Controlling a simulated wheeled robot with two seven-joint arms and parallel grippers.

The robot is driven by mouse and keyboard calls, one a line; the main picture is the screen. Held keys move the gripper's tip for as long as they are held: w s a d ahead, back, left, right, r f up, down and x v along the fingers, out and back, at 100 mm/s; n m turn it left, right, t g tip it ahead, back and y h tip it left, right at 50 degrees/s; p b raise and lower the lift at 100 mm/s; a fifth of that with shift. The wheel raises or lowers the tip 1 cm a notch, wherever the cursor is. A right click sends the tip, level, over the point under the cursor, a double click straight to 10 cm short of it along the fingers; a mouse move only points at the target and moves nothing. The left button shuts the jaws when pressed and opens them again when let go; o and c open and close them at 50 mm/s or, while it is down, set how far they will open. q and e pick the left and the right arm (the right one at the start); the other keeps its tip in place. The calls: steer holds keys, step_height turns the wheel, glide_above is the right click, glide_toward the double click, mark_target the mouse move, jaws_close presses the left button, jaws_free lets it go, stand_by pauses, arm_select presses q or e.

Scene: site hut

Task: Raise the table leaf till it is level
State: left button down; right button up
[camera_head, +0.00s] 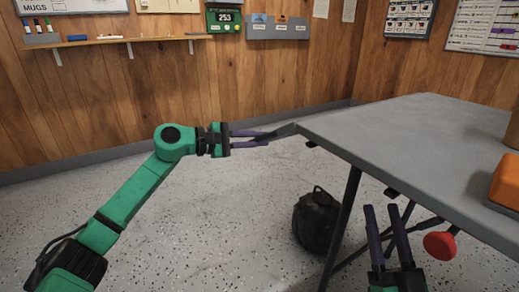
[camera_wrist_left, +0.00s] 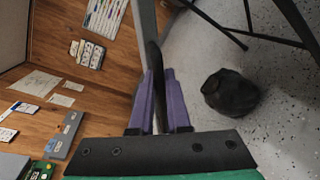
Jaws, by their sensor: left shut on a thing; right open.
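The grey table top (camera_head: 410,135) fills the right of the head view. A thin dark piece (camera_head: 284,131), which looks like the leaf's edge or a tab on it, sticks out leftward from the top's left corner. My left gripper (camera_head: 264,138) is shut on it; in the left wrist view the dark strip (camera_wrist_left: 155,75) runs between the purple fingers. How level the leaf is, I cannot tell. My right gripper (camera_head: 382,207) is open and empty, low beside the table's left edge. A red knob (camera_head: 440,245) hangs under the top, right of that gripper.
A black bag (camera_head: 317,220) lies on the speckled floor behind a dark table leg (camera_head: 341,228). An orange box (camera_head: 506,182) sits on the table top at the right. A wall shelf (camera_head: 120,40) holds small items.

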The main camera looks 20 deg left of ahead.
arm_select(q)
steer(key=r, duration=0.1)
steer(key=m, duration=0.1)
steer(key=a+r, duration=0.1)
steer(key=shift+w+r+m, duration=0.3)
steer(key=shift+w+a+r+m+t+y, duration=0.1)
steer(key=shift+r+m+t+y, duration=0.25)
steer(key=shift+r+m, duration=0.45)
step_height(320, 180, up, 3)
steer(key=shift+r+m+y+p, duration=0.1)
steer(key=shift+m+y+p, duration=0.45)
steer(key=shift+m, duration=0.55)
arm_select(e)
step_height(320, 180, down, 12)
steer(key=a+g+h, duration=0.1)
steer(key=g, duration=0.3)
steer(key=shift+s+a+m, duration=0.2)
steer(key=shift+a+m, duration=0.15)
steer(key=shift+m, duration=0.05)
arm_select(q)
steer(key=c, duration=0.9)
jaws_free()
arm_select(e)
steer(key=shift+w+r, duration=0.1)
steer(key=shift+r, duration=0.05)
steer(key=shift+d+h, duration=0.1)
steer(key=shift+h, duration=0.2)
